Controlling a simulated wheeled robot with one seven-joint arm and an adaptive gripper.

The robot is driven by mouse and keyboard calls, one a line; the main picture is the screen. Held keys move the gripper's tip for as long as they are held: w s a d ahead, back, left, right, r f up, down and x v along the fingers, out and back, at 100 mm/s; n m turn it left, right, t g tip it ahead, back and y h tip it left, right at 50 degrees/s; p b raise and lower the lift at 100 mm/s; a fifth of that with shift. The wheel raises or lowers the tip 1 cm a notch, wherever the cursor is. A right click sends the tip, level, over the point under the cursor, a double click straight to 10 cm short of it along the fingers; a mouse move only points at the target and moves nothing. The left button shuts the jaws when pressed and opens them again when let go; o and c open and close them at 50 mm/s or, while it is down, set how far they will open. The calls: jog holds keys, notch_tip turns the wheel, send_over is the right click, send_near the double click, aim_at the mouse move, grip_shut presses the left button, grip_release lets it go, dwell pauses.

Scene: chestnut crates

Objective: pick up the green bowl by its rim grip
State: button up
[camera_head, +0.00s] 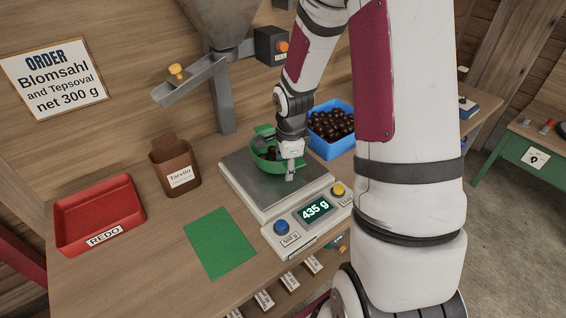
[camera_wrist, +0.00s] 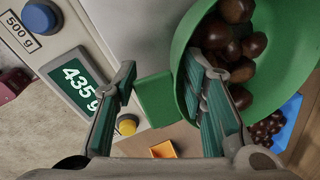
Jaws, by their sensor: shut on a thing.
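The green bowl (camera_head: 263,162) stands on the plate of the scale (camera_head: 308,187), with brown chestnuts (camera_wrist: 228,42) inside. In the wrist view the bowl's wall (camera_wrist: 292,75) fills the upper right. Its flat green rim grip (camera_wrist: 156,100) lies between my two fingers. My gripper (camera_head: 290,172) points down at the near right side of the bowl and is shut on the rim grip. The wrist view shows the gripper (camera_wrist: 160,78) with a finger on each side of the grip. In the head view my gripper hides part of the bowl.
The scale display (camera_head: 316,208) reads 435 g. A blue crate of chestnuts (camera_head: 342,153) stands behind right. A brown Tarvilo container (camera_head: 174,170), a red REDO tray (camera_head: 97,205) and a green mat (camera_head: 220,243) are left. A hopper chute (camera_head: 190,82) overhangs the table.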

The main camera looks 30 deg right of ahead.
jog(key=shift+r, duration=0.65)
notch_tip(320, 180, up, 2)
jog(key=shift+w+r, duration=0.1)
jog(key=shift+r, duration=0.05)
jog(key=s, duration=0.4)
jog(key=s+a+r+p, duration=0.1)
jog(key=s, duration=0.9)
jog(key=shift+s+a+r+p, duration=0.15)
jog(key=shift+r+p, duration=0.05)
jog(key=shift+p, duration=0.2)
jog(key=s+p, duration=0.1)
jog(key=p, duration=0.2)
jog(key=shift+s, duration=0.4)
